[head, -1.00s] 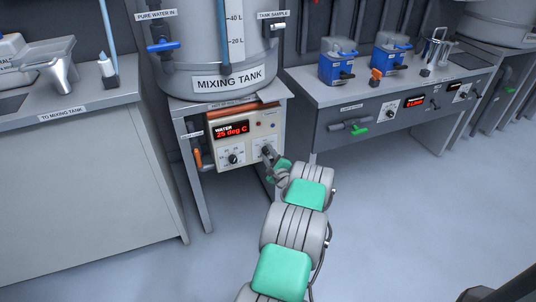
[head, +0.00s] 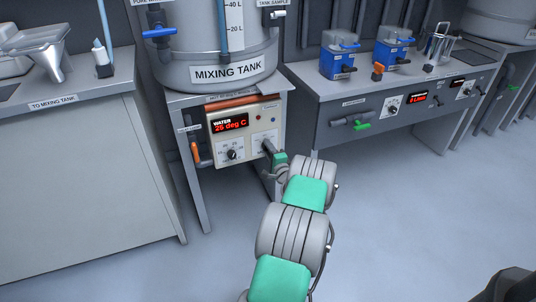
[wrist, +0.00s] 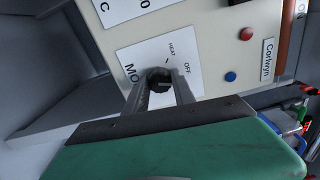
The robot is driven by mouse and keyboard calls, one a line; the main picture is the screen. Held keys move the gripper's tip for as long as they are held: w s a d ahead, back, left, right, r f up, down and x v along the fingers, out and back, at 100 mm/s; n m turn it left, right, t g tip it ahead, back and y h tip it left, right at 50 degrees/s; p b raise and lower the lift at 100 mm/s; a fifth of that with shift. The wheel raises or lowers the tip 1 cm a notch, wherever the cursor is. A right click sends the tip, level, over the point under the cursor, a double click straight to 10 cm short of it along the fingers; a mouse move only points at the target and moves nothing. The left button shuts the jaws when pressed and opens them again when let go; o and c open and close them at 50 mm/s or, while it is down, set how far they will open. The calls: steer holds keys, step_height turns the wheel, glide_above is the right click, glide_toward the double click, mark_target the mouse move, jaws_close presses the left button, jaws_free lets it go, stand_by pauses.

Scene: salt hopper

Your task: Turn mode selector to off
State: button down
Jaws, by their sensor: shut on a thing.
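The mode selector (wrist: 160,78) is a small dark knob on a white label plate with the words HEAT and OFF, seen in the wrist view. It sits on the cream control panel (head: 243,135) under the mixing tank. My gripper (wrist: 162,88) is shut on the selector, with one finger on each side of it. The knob's pointer is partly hidden, so I cannot tell exactly which word it faces. In the head view my gripper (head: 270,148) reaches the panel's lower right, and it hides the selector there.
The panel's red display (head: 230,123) reads WATER 25 deg C, with a second dial (head: 232,154) below it. A red button (wrist: 246,34) and a blue button (wrist: 231,77) are near the selector. An orange-handled valve (head: 196,152) is at the panel's left. The floor around is clear.

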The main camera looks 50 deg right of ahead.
steer(key=shift+n+b, duration=1.3)
steer(key=shift+n, duration=0.5)
steer(key=c, duration=1)
jaws_free()
steer(key=shift+c, duration=0.2)
steer(key=p+v, duration=0.1)
steer(key=v, duration=0.6)
steer(key=shift+s+a+p, duration=0.2)
steer(key=shift+s+p, duration=0.1)
